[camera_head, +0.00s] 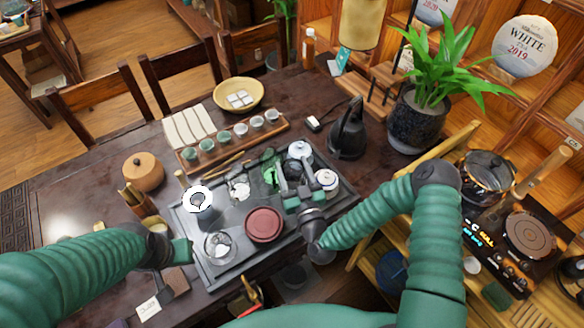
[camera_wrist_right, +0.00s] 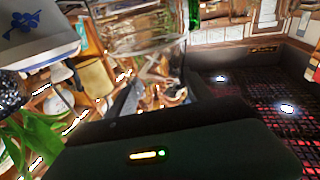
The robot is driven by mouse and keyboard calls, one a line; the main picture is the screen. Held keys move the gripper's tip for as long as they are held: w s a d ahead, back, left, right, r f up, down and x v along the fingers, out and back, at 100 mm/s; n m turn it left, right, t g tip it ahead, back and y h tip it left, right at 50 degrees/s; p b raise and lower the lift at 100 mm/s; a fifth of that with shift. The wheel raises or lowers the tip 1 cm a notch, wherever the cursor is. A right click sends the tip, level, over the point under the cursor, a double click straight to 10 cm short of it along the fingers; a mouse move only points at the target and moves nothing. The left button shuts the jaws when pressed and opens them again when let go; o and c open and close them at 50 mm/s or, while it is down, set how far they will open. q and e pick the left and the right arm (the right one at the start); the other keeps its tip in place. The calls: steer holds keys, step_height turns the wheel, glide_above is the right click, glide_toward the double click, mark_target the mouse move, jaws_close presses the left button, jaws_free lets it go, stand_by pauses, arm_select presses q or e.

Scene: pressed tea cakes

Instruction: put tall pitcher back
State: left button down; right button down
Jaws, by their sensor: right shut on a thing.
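My right gripper (camera_head: 284,188) reaches over the back right part of the dark tea tray (camera_head: 225,262). It is shut on a clear glass vessel (camera_head: 269,171), which I take to be the tall pitcher. In the right wrist view the clear glass (camera_wrist_right: 140,35) fills the top middle, close to the gripper. Its base is hard to make out, so I cannot tell whether it touches the tray. My left gripper (camera_head: 182,254) is at the tray's left edge, and its jaw opening does not show clearly.
A maroon round pot (camera_head: 264,224), a small glass vessel (camera_head: 219,247) and white lidded cups (camera_head: 326,179) crowd the tray. Behind it stand a row of small cups (camera_head: 240,129) and a black kettle (camera_head: 347,135). A potted plant (camera_head: 418,118) is at right.

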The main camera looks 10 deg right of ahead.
steer(key=shift+c, duration=2.2)
jaws_free()
